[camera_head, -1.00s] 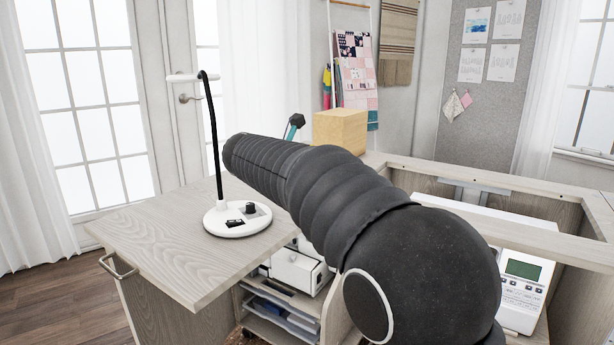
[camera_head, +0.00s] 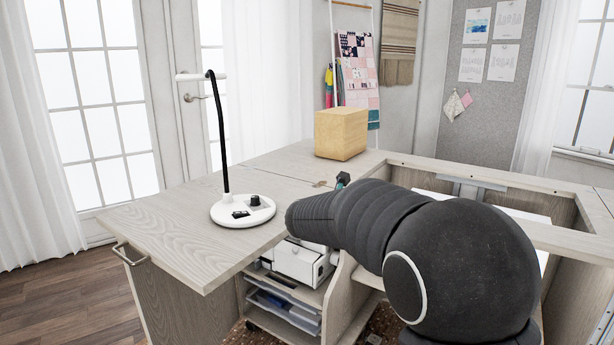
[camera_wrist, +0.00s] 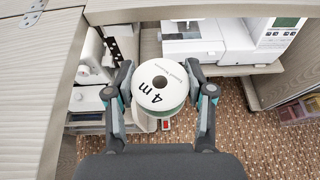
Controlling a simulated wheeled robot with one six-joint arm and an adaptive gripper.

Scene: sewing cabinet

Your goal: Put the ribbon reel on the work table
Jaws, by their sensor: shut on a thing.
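The ribbon reel (camera_wrist: 162,88) is a white disc marked "4 m" with a green edge, in the middle of the wrist view. My gripper (camera_wrist: 162,96) is shut on it, with one finger on each side. In the wrist view the reel is over the gap beside the cabinet, with carpet and shelves below. The work table (camera_head: 200,228) is the pale wood top in the head view; its edge also shows at the left of the wrist view (camera_wrist: 35,90). In the head view my dark arm hides the reel and most of the gripper.
A white lamp (camera_head: 243,211) stands on the table top, and a wooden box (camera_head: 341,133) sits at the back. A sewing machine (camera_wrist: 225,42) is at the top of the wrist view. The table's front left is clear.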

